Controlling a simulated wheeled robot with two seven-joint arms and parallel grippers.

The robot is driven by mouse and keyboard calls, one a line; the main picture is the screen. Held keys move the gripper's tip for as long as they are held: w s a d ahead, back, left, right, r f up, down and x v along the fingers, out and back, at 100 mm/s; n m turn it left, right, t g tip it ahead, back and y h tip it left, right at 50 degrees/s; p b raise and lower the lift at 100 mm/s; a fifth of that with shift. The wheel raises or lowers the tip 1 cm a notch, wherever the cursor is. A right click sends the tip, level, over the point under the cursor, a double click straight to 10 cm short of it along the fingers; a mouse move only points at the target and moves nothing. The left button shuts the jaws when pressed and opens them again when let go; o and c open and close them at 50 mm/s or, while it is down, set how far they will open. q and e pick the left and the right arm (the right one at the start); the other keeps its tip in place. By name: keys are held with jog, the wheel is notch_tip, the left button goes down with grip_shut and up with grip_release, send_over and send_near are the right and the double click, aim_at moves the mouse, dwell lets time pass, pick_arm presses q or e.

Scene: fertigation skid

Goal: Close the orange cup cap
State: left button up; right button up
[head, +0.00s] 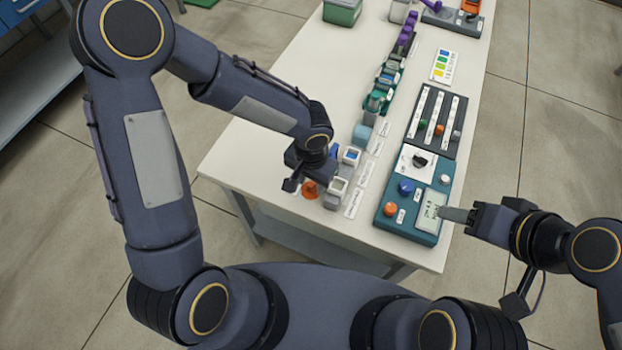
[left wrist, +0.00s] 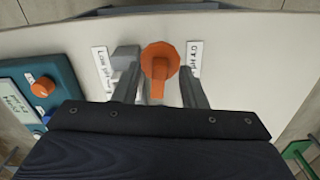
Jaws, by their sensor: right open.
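The orange cup cap (head: 309,189) is near the front left edge of the white table, partly hidden behind my left gripper (head: 296,182) in the head view. In the left wrist view the orange cap (left wrist: 160,63) has a rounded, faceted top and a narrower part pointing down the picture. My left gripper (left wrist: 158,88) is open there, with one finger on each side of the cap. I cannot tell whether a finger touches it. My right gripper (head: 456,216) is open and empty, beside the teal control box with the display.
The teal control box (head: 427,232) carries an orange and a blue knob. Grey-white fittings (head: 338,188) stand right of the cap, with a row of valves behind. A dark slider panel (head: 437,125) lies further back. The table's left part (head: 262,150) is clear.

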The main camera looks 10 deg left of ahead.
pick_arm(q)
jog(key=shift+f, duration=0.2)
grip_shut()
dwell(0.3)
